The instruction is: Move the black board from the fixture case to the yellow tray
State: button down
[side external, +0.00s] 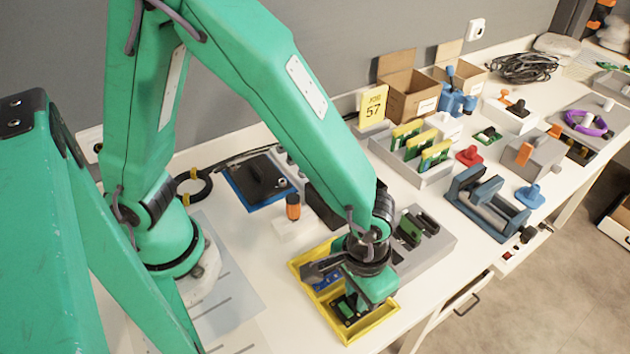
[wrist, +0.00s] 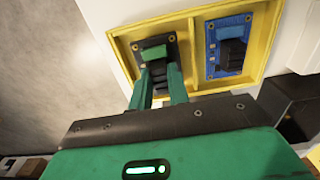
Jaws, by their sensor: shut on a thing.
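The yellow tray (side external: 376,322) has two compartments; it also shows in the wrist view (wrist: 191,62). My gripper (wrist: 160,84) is shut on the black board (wrist: 157,50), with one finger on each side of its black block. The board has a green connector and lies within the outline of one compartment. I cannot tell whether it touches the tray floor. In the side view the board (side external: 346,308) is partly hidden under my gripper (side external: 352,296). A blue board (wrist: 229,46) sits in the other compartment. The grey fixture case (side external: 434,246) stands beside the tray, holding green and dark parts.
A blue mat (side external: 240,197) with a dark device and an orange-capped bottle (side external: 293,207) are behind the tray. A grey rack (side external: 412,172) of green-and-yellow boards and a blue fixture (side external: 487,203) stand to the right. The table's front edge is close to the tray.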

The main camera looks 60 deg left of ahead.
jog(key=shift+f, duration=0.75)
jog(key=c, duration=1.3)
grip_release()
jog(key=shift+o, duration=0.2)
jog(key=shift+r, duration=0.1)
jog(key=shift+r, duration=3.85)
